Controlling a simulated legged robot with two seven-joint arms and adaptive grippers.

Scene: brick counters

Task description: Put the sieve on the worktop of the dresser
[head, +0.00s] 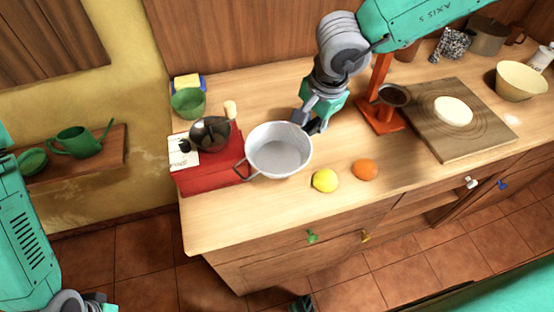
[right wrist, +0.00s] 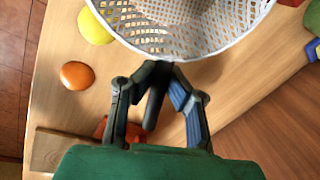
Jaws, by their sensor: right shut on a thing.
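The sieve (head: 279,152) is a white, perforated bowl with loop handles, upright at the dresser's left part, right beside a red box. Its holes and rim (right wrist: 180,52) fill the top of the right wrist view. My right gripper (head: 313,124) is shut on the sieve's far right rim; its fingers (right wrist: 160,72) meet at that rim in the wrist view. I cannot tell whether the sieve's base touches the wooden worktop (head: 225,228).
A lemon (head: 325,180) and an orange (head: 365,169) lie just right of the sieve. The red box (head: 208,172) bears a dark pan (head: 210,133). A green pot (head: 188,103) stands behind it. A red stand (head: 380,115) and wooden board (head: 458,146) are right. The front left worktop is clear.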

